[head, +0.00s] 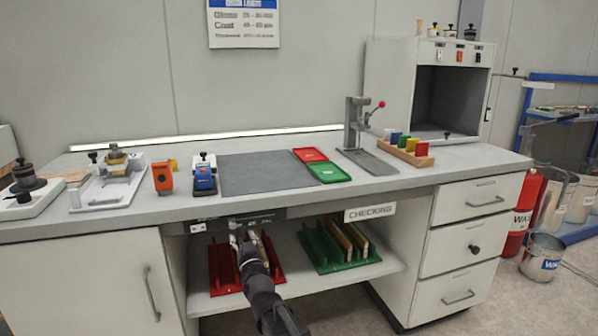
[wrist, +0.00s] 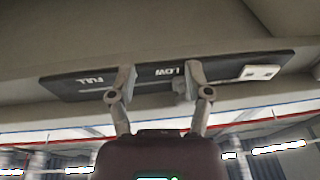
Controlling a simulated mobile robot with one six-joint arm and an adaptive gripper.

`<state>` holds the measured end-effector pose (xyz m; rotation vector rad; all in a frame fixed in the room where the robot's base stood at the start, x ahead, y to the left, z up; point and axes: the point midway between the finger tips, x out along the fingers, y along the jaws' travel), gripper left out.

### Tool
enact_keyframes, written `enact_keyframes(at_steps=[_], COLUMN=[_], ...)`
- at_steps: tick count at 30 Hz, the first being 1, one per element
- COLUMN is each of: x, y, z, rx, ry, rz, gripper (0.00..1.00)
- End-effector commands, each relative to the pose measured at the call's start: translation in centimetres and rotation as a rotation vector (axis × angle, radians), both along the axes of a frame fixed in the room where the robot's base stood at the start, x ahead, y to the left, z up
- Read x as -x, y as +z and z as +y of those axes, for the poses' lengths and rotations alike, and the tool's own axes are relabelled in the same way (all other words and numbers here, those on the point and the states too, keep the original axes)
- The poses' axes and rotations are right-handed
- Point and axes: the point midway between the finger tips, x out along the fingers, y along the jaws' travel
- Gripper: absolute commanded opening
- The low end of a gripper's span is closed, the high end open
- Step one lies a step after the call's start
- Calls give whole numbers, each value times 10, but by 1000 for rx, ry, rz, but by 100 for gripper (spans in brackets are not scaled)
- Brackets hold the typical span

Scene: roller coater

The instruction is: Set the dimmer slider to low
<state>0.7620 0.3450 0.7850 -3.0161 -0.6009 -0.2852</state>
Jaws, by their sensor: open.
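The dimmer panel (wrist: 75,88) is a dark strip under the bench's front edge, seen upside down in the wrist view. It carries the labels FULL at left and LOW at right, with a pale slot line. In the head view, the panel (head: 207,220) shows under the worktop, partly behind my gripper. A small grey block that looks like the slider knob (wrist: 180,88) is below the LOW label, beside my right fingertip; I cannot tell whether they touch. My gripper (wrist: 157,80) is open, its fingers in front of the panel. In the head view my gripper (head: 243,234) is just below it.
A white rocker switch (wrist: 260,72) sits at the panel's right end. Red (head: 220,268) and green (head: 318,251) racks stand on the shelf below. The bench (head: 130,220) overhangs my gripper. A CHECKING sign (head: 370,211) hangs to the right.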

Motion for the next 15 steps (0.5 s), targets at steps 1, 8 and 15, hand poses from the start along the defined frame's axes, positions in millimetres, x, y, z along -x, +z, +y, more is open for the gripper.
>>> enact_keyframes(at_steps=[1, 8, 15], x=[0, 0, 16], y=[-7, -53, -104], z=[-10, -53, -109], rx=[20, 124, 219], ry=[3, 22, 14], rz=[39, 271, 544], gripper=[64, 64, 64])
